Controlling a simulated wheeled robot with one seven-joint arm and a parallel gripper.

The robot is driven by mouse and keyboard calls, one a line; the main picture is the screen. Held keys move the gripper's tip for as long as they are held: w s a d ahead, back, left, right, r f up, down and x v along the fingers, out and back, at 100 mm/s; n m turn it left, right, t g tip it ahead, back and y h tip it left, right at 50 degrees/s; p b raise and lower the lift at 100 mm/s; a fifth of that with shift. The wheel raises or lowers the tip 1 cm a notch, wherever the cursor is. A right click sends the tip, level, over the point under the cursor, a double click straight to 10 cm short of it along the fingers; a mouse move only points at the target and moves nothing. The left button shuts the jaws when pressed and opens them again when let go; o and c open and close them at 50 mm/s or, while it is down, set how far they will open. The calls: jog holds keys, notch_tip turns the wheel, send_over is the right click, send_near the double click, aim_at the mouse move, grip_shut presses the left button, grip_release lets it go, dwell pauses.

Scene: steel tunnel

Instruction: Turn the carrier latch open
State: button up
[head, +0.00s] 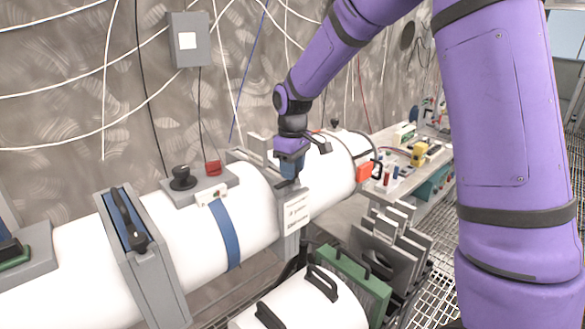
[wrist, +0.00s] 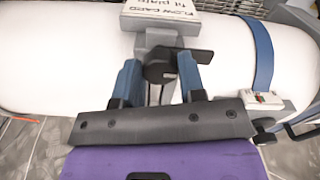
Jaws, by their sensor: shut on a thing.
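The carrier latch (wrist: 162,72) is a dark knob with a short bar, on a grey mount on top of the white pipe in the wrist view. My gripper (wrist: 159,80) has one blue finger on each side of the latch and is shut on it. The bar reaches out to the right past the right finger. In the head view my gripper (head: 287,176) points down onto the grey carrier housing (head: 289,238), which bears a white printed label (head: 297,211). There the fingers largely hide the latch. How far it is turned I cannot tell.
The white pipe (head: 255,218) runs across the view, with a blue band (head: 224,235) and a black knob (head: 182,177) left of my gripper. A grey clamp with a black handle (head: 130,220) stands further left. Grey plates (head: 388,255) and a white cylinder (head: 310,308) sit in front.

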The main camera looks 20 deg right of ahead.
jog(key=o, duration=0.9)
jog(key=shift+o, duration=0.2)
jog(key=shift+r, duration=0.1)
notch_tip(320, 180, up, 11)
dwell(0.3)
